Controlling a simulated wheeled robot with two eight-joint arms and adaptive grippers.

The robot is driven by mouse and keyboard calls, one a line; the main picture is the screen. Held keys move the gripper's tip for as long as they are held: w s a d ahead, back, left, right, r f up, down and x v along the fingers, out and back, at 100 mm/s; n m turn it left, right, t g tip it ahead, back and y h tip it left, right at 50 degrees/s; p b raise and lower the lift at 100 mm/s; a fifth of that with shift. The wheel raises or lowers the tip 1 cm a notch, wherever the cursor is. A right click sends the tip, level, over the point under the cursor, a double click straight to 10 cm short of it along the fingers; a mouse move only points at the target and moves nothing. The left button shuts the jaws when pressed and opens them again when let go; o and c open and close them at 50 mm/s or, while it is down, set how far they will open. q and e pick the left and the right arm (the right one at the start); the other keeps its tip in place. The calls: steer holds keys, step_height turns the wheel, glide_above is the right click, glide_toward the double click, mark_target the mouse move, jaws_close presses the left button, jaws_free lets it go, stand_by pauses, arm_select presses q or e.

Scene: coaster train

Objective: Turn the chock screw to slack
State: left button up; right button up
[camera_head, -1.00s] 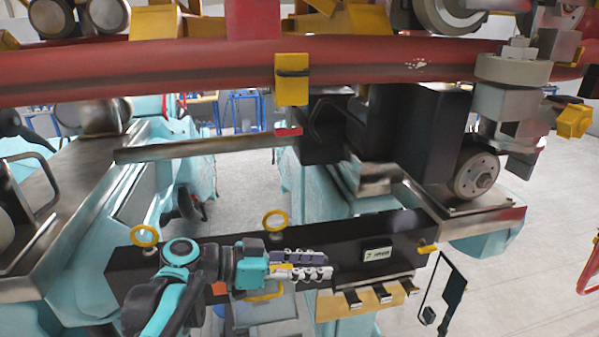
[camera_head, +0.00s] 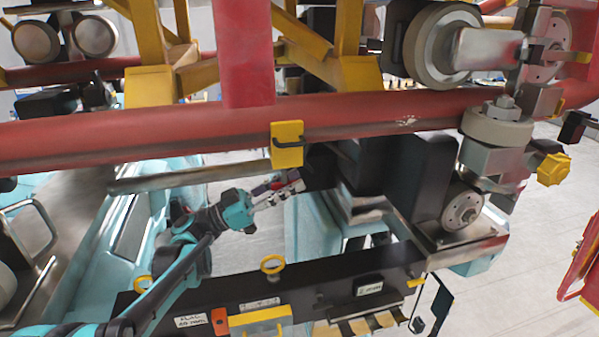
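I cannot say for certain which part is the chock screw. A yellow lobed knob (camera_head: 553,169) sits at the right, beside the wheel assembly. A yellow block with a black handle (camera_head: 287,144) is on the red tube (camera_head: 370,122). My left gripper (camera_head: 280,187) is just below this block, near the end of a grey metal bar (camera_head: 190,178). Its two fingers point right and lie close together. I cannot tell whether they are shut or hold anything. My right gripper is not in view.
A black beam (camera_head: 320,286) with labels and a yellow ring (camera_head: 272,264) crosses the bottom. A guide wheel (camera_head: 463,210) and black housings stand right of my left gripper. The red tube runs above it.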

arm_select(q)
steer(key=x, duration=0.2)
steer(key=shift+d+r+p, duration=0.15)
steer(key=shift+d+p, duration=0.15)
steer(key=shift+d, duration=0.05)
jaws_close()
